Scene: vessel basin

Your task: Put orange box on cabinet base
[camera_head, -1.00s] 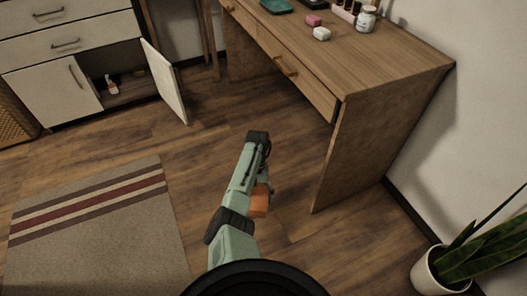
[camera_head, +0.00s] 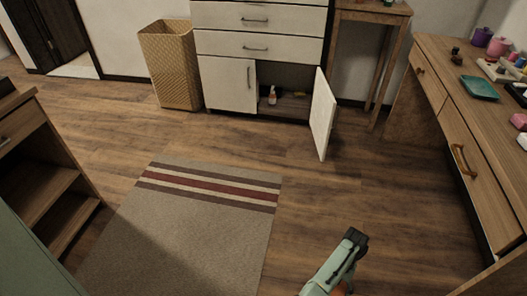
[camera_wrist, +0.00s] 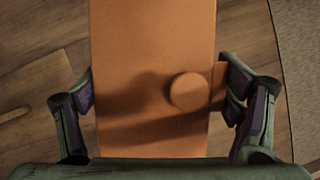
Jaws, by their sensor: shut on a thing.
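The orange box (camera_wrist: 153,50) fills the middle of the wrist view, with a round raised disc on its face. My gripper (camera_wrist: 162,95) is shut on it, one finger at each side. In the head view my arm shows at the bottom right, with only a bit of orange beside it. The white cabinet (camera_head: 258,45) stands at the back middle. Its lower right door (camera_head: 323,115) hangs open, showing the cabinet base (camera_head: 292,106) inside. A small bottle (camera_head: 272,95) stands in that compartment, at the left. My gripper is well in front of the cabinet, across open floor.
A wicker basket (camera_head: 172,65) stands left of the cabinet. A wooden desk (camera_head: 440,50) with several items runs along the right. A wooden shelf unit (camera_head: 40,180) is at the left. A striped rug (camera_head: 190,235) lies on the floor. Floor before the cabinet is clear.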

